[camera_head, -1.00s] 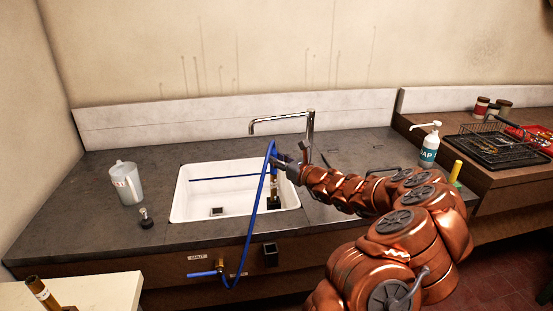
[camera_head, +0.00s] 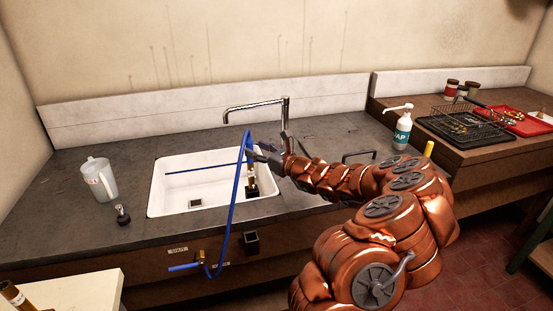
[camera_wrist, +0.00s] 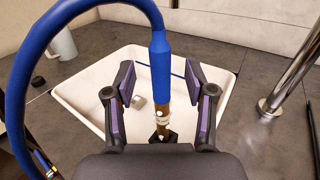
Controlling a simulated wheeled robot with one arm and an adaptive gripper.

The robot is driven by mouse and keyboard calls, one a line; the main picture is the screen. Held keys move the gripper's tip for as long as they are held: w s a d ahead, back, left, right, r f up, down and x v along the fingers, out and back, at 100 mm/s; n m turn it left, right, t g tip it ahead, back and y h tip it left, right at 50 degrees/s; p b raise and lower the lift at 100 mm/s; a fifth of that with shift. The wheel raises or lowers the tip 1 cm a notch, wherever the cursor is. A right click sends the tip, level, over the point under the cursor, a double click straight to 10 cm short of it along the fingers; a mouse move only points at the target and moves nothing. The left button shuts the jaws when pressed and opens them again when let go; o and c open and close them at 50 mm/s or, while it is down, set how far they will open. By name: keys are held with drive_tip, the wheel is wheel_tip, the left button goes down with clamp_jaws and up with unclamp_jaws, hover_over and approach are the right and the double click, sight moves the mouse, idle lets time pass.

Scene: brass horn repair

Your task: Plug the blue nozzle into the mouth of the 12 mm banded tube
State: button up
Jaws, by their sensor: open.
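The blue nozzle (camera_wrist: 160,70) hangs upright at the end of the blue hose (camera_wrist: 88,8), between my gripper's fingers. My gripper (camera_wrist: 168,82) is open, with a gap on each side of the nozzle. The brass tube (camera_wrist: 163,116) with a pale band stands upright in a black holder (camera_wrist: 163,137) in the sink. The nozzle's lower end meets the tube's mouth in line with it; how deep it sits I cannot tell. In the head view, my gripper (camera_head: 264,152) is over the sink's right side, and the tube (camera_head: 251,174) shows below it.
The white sink (camera_head: 160,195) surrounds the tube. A chrome tap (camera_head: 286,115) stands close behind my gripper. The hose (camera_head: 233,205) loops over the counter's front edge to a brass valve (camera_head: 201,257). A jug (camera_head: 100,180) and a soap bottle (camera_head: 402,130) stand clear.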

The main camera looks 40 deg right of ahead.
drive_tip(key=s+d, duration=0.1)
drive_tip(key=s, duration=0.8)
drive_tip(key=shift+d, duration=0.4)
drive_tip(key=shift+s, duration=0.1)
